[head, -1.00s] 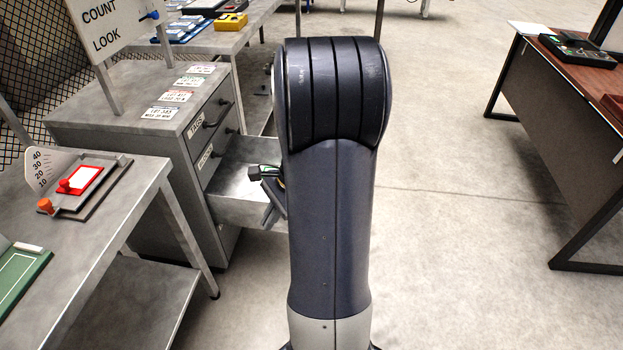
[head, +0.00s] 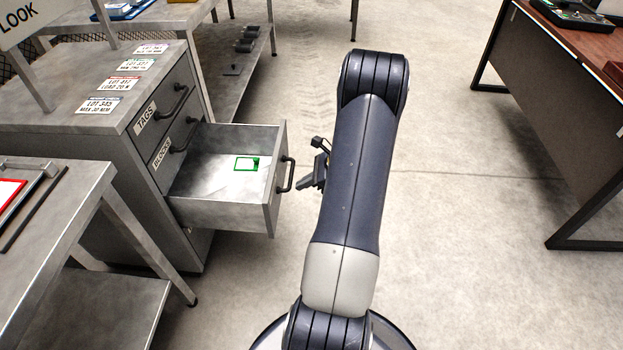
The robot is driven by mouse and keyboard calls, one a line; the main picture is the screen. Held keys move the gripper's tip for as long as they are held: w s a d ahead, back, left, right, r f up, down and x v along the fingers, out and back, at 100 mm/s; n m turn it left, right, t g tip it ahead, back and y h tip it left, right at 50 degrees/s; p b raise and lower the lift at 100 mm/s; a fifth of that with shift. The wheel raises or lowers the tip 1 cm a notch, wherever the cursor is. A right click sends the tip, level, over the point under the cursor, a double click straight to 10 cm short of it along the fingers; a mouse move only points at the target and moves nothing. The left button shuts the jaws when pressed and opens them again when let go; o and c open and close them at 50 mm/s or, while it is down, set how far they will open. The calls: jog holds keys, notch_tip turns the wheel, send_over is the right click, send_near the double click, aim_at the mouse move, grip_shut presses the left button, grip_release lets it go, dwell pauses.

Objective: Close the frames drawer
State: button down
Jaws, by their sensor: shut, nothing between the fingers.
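The grey metal cabinet has an open lower drawer (head: 215,212), pulled far out to the right below the drawers labelled TAGS and BLOCKS. A green square frame (head: 237,169) lies inside it. Its front carries a dark bar handle (head: 288,175); any label on that front is not visible. My gripper (head: 302,187) is just to the right of this handle, shut and empty, partly hidden behind my arm. Whether it touches the handle I cannot tell.
The TAGS drawer (head: 164,118) and BLOCKS drawer (head: 190,134) are shut. A grey workbench (head: 75,225) stands at the front left, near the cabinet. A brown desk (head: 560,90) is at the right. The floor between (head: 470,220) is clear.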

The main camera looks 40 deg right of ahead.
aim_at(271, 193)
jog(key=shift+w+a+f+b, duration=0.15)
jog(key=shift+w+a+f, duration=0.35)
jog(key=shift+w+a, duration=0.35)
jog(key=shift+w+a+f+b, duration=0.2)
jog(key=shift+w+a+f, duration=0.25)
jog(key=shift+w+a, duration=0.4)
jog(key=shift+w+a+f+b, duration=0.15)
jog(key=shift+w+a+f, duration=0.45)
jog(key=shift+w, duration=0.45)
jog(key=shift+a+r, duration=0.1)
jog(key=w+a, duration=1.8)
jog(key=w, duration=0.3)
jog(key=shift+w, duration=0.2)
